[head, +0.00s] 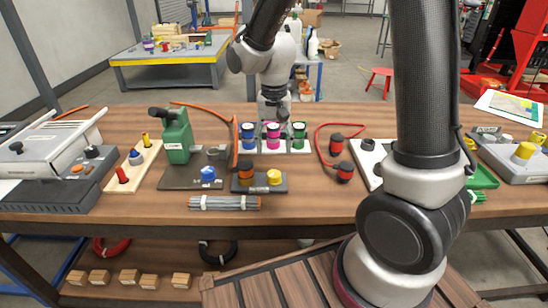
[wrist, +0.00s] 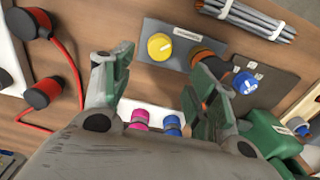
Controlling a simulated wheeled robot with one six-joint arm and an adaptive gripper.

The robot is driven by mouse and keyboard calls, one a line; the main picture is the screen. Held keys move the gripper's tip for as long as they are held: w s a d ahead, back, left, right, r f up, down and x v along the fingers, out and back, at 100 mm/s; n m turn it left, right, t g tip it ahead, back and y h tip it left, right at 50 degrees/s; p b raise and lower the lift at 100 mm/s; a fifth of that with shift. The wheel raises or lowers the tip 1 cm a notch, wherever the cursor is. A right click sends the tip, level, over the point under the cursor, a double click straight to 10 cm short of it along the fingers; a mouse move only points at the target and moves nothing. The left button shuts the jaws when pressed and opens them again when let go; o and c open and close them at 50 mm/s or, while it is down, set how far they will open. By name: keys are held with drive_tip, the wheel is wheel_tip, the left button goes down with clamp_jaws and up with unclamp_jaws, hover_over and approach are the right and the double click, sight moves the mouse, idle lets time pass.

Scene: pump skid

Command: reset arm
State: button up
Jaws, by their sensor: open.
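My gripper (head: 274,110) hangs over the back half of the workbench, at the row of coloured containers, in the head view. Its fingertips are hard to make out there. In the wrist view the two green-padded fingers (wrist: 160,85) stand wide apart with nothing between them. Beyond the fingers is a plate with a yellow knob (wrist: 160,47) and an orange one (wrist: 203,58). My arm comes up at the right front, leaves the top of the head view, and comes back down to the gripper.
Blue (head: 249,137), pink (head: 273,137) and green (head: 298,137) containers stand on white bases close to the gripper. A green pump (head: 176,137) stands left. Red-and-black fittings (head: 345,171) with a red cable lie right. Grey rods (head: 224,202) lie near the front edge.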

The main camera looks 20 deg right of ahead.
drive_tip(key=shift+r, duration=0.75)
drive_tip(key=s+d+r+n+t, duration=0.2)
drive_tip(key=s+d+r, duration=0.5)
drive_tip(key=s, duration=0.2)
drive_tip(key=s+d+r+n+t, duration=0.1)
drive_tip(key=s+d+r+t, duration=0.1)
drive_tip(key=s+d+r, duration=0.5)
drive_tip(key=s+r, duration=0.1)
drive_tip(key=s, duration=0.2)
drive_tip(key=shift+d+n, duration=0.4)
